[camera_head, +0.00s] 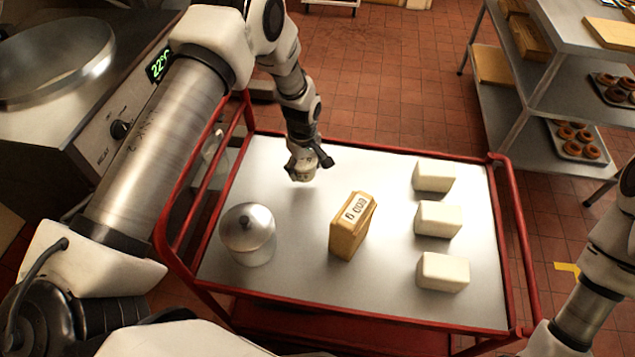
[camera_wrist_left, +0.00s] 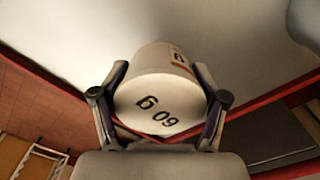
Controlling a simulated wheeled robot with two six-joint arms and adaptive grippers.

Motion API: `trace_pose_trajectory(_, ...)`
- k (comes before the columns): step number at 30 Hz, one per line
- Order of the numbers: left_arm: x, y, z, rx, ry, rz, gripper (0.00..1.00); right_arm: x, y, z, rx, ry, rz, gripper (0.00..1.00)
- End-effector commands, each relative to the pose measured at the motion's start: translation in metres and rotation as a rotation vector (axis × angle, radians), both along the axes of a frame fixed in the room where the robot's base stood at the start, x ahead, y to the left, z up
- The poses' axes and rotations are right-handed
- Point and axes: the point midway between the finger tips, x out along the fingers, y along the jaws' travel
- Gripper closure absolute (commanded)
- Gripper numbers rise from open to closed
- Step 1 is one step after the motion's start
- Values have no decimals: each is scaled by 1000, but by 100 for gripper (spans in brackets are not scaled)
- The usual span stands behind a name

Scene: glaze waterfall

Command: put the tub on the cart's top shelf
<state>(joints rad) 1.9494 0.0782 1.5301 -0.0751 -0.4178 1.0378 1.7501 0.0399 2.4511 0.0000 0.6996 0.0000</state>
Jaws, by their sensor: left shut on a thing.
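The tub (camera_head: 305,171) is a small pale round container with dark print on its lid. My left gripper (camera_head: 309,163) is shut on it at the far left part of the cart's top shelf (camera_head: 285,265). In the left wrist view the tub (camera_wrist_left: 160,100) sits between the two fingers of the left gripper (camera_wrist_left: 160,97), its printed lid facing the camera. I cannot tell whether the tub touches the shelf or hangs just above it. My right gripper is out of view; only part of my right arm shows at the right edge.
The shelf also holds a lidded metal canister (camera_head: 248,240), a brown printed packet (camera_head: 351,226) and three white blocks (camera_head: 438,218) on the right. Red rails (camera_head: 515,245) edge the cart. Bare shelf lies between the packet and the blocks. A steel rack (camera_head: 560,100) with trays stands behind right.

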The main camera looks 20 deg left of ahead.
Motion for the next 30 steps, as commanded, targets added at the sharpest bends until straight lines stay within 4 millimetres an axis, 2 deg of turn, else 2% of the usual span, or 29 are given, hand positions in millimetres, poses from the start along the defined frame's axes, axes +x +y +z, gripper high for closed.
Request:
trace_pose_trajectory(3,-1,0,-21,1,3,-1,68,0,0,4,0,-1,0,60)
trace_pose_trajectory(7,0,0,-40,0,1,-2,68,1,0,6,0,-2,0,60)
trace_pose_trajectory(18,0,0,-47,0,0,-2,68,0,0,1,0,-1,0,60)
trace_pose_trajectory(19,0,0,-45,0,0,-2,18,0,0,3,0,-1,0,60)
trace_pose_trajectory(20,0,0,-45,0,0,-2,7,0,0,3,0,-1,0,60)
trace_pose_trajectory(21,0,0,-45,0,0,-2,1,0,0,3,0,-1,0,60)
trace_pose_trajectory(30,0,0,-45,0,0,-2,1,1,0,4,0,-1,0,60)
